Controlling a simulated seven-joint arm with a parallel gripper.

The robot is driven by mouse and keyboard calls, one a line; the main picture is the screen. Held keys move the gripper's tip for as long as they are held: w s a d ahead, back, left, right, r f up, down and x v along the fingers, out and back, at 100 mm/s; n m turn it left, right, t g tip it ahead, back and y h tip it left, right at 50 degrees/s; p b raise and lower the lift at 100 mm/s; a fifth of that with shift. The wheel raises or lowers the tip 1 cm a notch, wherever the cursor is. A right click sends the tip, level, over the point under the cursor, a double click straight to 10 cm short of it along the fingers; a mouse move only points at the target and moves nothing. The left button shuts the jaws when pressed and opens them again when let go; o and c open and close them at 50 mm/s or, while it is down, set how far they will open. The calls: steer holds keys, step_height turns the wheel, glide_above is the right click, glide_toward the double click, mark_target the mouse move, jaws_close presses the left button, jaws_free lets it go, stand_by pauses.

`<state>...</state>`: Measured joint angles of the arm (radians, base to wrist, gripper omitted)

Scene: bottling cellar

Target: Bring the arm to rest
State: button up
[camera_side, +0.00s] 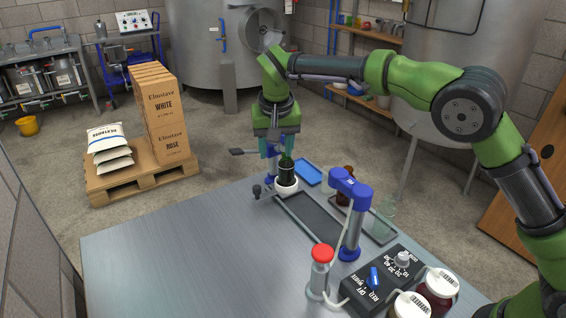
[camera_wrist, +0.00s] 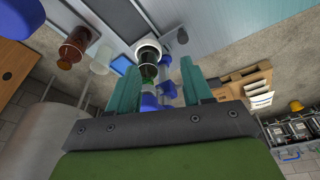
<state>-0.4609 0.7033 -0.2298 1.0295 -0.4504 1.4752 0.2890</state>
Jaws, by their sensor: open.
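My gripper (camera_side: 277,150) is open, pointing down over the far edge of the metal table (camera_side: 170,240). Directly below it a dark green bottle (camera_side: 286,173) stands upright in a white round holder (camera_side: 287,188). In the wrist view my two teal fingers (camera_wrist: 155,72) are spread apart, and the bottle (camera_wrist: 148,72) and the white holder (camera_wrist: 147,46) show in the gap between them. The bottle top is close to the fingertips; I cannot tell whether either finger touches it. Blue parts partly hidden by my gripper stand behind the bottle.
A red-capped cylinder (camera_side: 321,270) and black control box (camera_side: 382,280) are nearer. The table's left side is clear. Cartons (camera_side: 160,115) stand on a pallet beyond.

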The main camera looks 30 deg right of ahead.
steer(key=s+d+r, duration=0.1)
steer(key=s+d, duration=0.1)
steer(key=s, duration=0.2)
steer(key=s+d+r+n+y, duration=0.1)
steer(key=s+d+r, duration=0.1)
steer(key=s, duration=0.2)
steer(key=s+d+r+t+y, duration=0.1)
steer(key=s+d, duration=0.1)
steer(key=s, duration=0.1)
steer(key=shift+s+d+r, duration=0.3)
steer(key=shift+s+r, duration=0.05)
steer(key=shift+s, duration=0.05)
steer(key=shift+n+t+y, duration=0.3)
steer(key=shift+t+y, duration=0.1)
steer(key=shift+y, duration=0.2)
steer(key=s, duration=0.2)
steer(key=s+d, duration=0.1)
steer(key=s, duration=0.1)
steer(key=s+d, duration=0.1)
steer(key=s, duration=0.2)
steer(key=shift+r, duration=0.25)
steer(key=s+d+t, duration=0.3)
steer(key=s, duration=0.9)
steer(key=shift+d+m, duration=0.3)
steer(key=shift+m, duration=0.1)
